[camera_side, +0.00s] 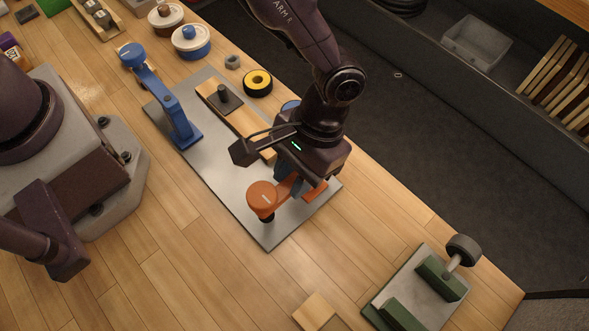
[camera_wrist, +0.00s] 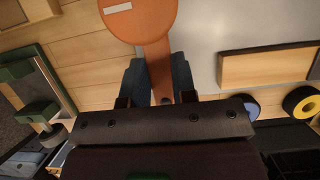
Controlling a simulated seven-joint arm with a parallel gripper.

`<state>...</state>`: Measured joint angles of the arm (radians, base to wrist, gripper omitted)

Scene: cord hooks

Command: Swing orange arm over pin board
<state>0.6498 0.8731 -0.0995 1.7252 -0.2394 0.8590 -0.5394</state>
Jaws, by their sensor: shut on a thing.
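The orange arm has a round head (camera_side: 262,197) with a pale stripe, near the front end of the grey metal plate (camera_side: 236,178). My gripper (camera_side: 295,186) is shut on the orange arm's narrow bar. In the wrist view the two blue-grey fingers (camera_wrist: 160,84) sit on either side of the bar, and the orange head (camera_wrist: 138,18) lies beyond them. The pin board (camera_side: 215,100) is a wooden board with a dark upright pin (camera_side: 224,95), further back on the plate. The orange head is clear of it.
A blue arm (camera_side: 174,112) with a round head stands along the plate's left edge. A yellow-and-black roll (camera_side: 258,83) and a grey ring (camera_side: 232,62) lie behind the board. A green fixture (camera_side: 425,290) stands front right. Bare table lies in front of the plate.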

